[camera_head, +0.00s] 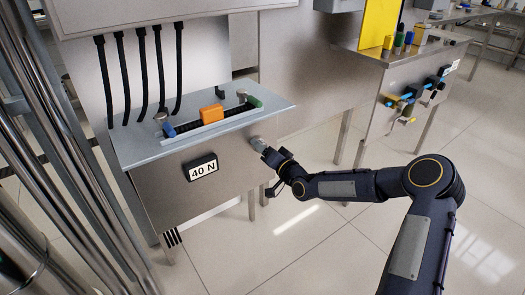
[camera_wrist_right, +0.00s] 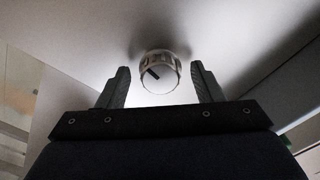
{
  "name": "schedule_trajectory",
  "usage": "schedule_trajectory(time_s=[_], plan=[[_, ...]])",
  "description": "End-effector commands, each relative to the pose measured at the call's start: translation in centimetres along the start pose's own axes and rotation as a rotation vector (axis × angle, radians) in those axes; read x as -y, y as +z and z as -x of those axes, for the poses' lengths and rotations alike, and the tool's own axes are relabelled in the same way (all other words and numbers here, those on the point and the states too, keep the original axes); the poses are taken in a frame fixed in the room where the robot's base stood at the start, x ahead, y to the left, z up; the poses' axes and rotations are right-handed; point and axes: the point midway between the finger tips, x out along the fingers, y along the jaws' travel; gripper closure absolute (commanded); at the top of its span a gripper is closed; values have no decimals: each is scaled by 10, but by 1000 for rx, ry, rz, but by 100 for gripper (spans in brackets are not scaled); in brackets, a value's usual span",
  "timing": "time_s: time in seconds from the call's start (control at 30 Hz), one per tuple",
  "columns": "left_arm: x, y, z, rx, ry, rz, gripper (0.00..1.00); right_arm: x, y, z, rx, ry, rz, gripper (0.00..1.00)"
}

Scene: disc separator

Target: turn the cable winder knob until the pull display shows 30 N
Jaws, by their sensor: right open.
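The pull display (camera_head: 201,171) on the bench's front panel reads "40 N". The winder knob (camera_head: 258,143) sticks out of the same panel, to the right of the display. In the right wrist view the knob (camera_wrist_right: 159,72) is pale and round, with a ribbed side and a dark slanted mark on its face. My right gripper (camera_head: 272,155) is at the knob. In the wrist view its two fingers (camera_wrist_right: 162,85) are open, one on each side of the knob, with a gap on both sides. My left gripper is not in view.
On the bench top (camera_head: 150,146) lie an orange block (camera_head: 211,114), a blue piece (camera_head: 168,130) and a green piece (camera_head: 254,101) along a dark cable. Black cables (camera_head: 142,75) hang above. A second bench (camera_head: 415,95) with coloured connectors stands right. Open floor (camera_head: 310,230) lies in front.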

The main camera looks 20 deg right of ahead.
Motion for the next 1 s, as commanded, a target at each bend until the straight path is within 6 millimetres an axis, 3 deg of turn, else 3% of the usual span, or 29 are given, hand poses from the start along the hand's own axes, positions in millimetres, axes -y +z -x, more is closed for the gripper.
schedule_trajectory(time_s=[0.37, 0.7, 1.0], plan=[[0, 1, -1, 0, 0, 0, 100, 0, 0, -7, 1, 0, 0, 41], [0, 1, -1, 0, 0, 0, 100, 0, 0, -7, 1, 0, 0, 84], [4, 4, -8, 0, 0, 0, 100, -1, 2, -7, 1, 0, 51, 84]])
